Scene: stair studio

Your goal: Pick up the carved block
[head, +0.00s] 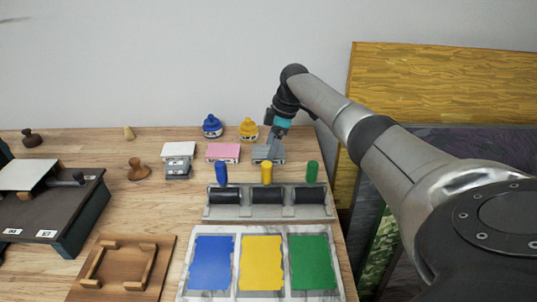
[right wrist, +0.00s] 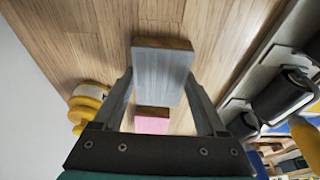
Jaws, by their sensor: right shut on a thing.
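A blue-grey-faced carved block (head: 265,155) is at the right end of a row of blocks on the wooden table. My right gripper (head: 271,146) reaches down over it from the right and is shut on it. In the right wrist view the block (right wrist: 162,72) shows its flat grey face and a wooden edge between the two fingers (right wrist: 165,95). I cannot tell whether it is clear of the table. A pink-faced block (head: 223,152) lies to its left, and white-faced blocks (head: 178,151) are further left. My left gripper is not in view.
Blue (head: 212,126) and yellow (head: 249,129) bottles stand behind the blocks. A rack of rollers (head: 267,211) with coloured handles is in front, then a tray (head: 262,292) of blue, yellow and green ink. A dark press (head: 62,213) and wooden frame (head: 122,266) are left.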

